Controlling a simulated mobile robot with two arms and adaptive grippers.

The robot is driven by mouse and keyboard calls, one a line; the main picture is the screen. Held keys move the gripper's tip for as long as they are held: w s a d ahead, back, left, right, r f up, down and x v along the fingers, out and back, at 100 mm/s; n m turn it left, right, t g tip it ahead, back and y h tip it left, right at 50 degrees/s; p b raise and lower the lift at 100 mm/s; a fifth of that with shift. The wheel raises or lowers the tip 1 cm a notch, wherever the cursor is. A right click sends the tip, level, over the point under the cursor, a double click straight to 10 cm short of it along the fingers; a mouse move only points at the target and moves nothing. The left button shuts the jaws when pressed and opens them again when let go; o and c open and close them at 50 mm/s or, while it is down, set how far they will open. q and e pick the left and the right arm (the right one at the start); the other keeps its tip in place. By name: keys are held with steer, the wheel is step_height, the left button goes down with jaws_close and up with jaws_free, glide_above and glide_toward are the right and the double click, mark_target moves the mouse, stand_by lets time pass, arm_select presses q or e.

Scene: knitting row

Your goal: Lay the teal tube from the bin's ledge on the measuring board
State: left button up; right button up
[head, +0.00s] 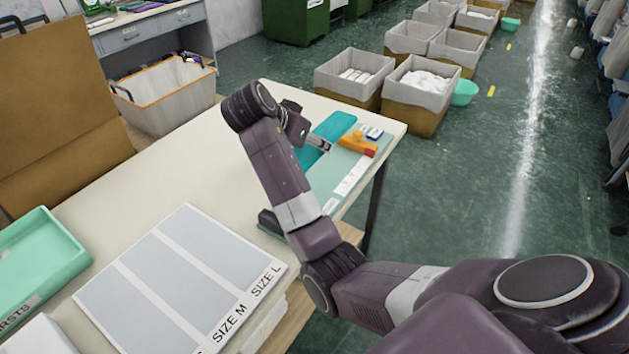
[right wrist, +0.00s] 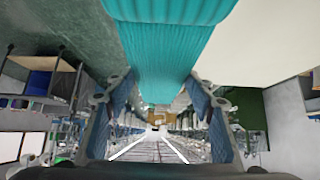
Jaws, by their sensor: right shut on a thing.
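The teal tube (head: 335,125), a flat ribbed knit piece, is at the far right end of the table. It fills the upper middle of the right wrist view (right wrist: 165,50) and runs down between the fingers. My right gripper (head: 319,145) is shut on it; the fingers also show in the right wrist view (right wrist: 157,108). The tube is over or on a pale green board (head: 345,168) with a white strip; I cannot tell whether it touches. A white board (head: 185,270) with grey panels marked SIZE M and SIZE L lies nearer. My left gripper is out of view.
A mint tray (head: 40,262) stands at the left. A grey bin (head: 170,100) with an orange rim is behind the table. The table's middle (head: 185,160) is clear.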

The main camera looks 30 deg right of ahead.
step_height(320, 180, down, 9)
steer(key=shift+d+f+p, duration=0.1)
steer(key=shift+f+p, duration=0.1)
steer(key=shift+p, duration=0.35)
steer(key=shift+f, duration=0.55)
step_height(320, 180, down, 4)
steer(key=shift+r, duration=0.1)
steer(key=o, duration=0.9)
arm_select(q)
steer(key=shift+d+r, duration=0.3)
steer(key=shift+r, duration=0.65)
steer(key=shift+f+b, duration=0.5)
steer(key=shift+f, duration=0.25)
arm_select(e)
steer(key=v, duration=1.2)
steer(key=shift+r, duration=0.1)
